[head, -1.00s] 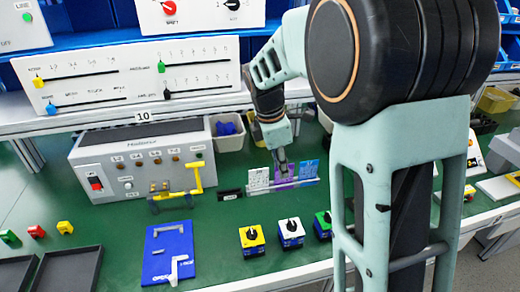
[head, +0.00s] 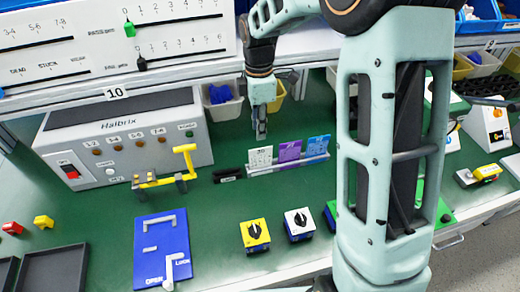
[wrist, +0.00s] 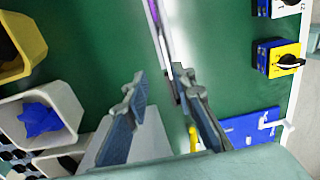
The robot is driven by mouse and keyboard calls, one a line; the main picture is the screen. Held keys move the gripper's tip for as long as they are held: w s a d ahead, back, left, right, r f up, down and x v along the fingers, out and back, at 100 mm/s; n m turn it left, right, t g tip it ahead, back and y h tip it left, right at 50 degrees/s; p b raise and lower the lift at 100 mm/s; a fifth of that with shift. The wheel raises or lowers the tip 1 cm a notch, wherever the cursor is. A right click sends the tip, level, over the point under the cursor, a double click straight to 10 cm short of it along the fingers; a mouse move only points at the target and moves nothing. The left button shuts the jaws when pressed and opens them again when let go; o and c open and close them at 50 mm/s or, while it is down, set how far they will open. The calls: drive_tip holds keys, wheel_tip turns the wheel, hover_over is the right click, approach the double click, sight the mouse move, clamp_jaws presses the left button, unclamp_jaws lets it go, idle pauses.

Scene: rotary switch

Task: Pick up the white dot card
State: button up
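A white card (head: 261,157) stands at the left end of a small rack (head: 303,162), beside a purple card and a blue card. Its print is too small to read clearly. My gripper (head: 261,134) points down just above or behind the white card's top edge and looks empty. In the wrist view my gripper (wrist: 160,82) has its two fingers apart. The rack and cards show there as a thin, steep strip (wrist: 166,45) beyond the fingertips, nearly edge-on. The white card's face cannot be made out there.
The purple card (head: 289,151) and blue card (head: 318,146) stand close by. A black piece (head: 227,175) lies left of the rack. A grey control box (head: 125,145) with a yellow handle (head: 185,160) is further left. Switch blocks (head: 255,235) stand in front.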

sight(261, 153)
drive_tip(key=f, duration=0.6)
drive_tip(key=s+f, duration=0.1)
drive_tip(key=f, duration=0.2)
drive_tip(key=shift+d+f, duration=0.25)
drive_tip(key=shift+f, duration=0.5)
clamp_jaws()
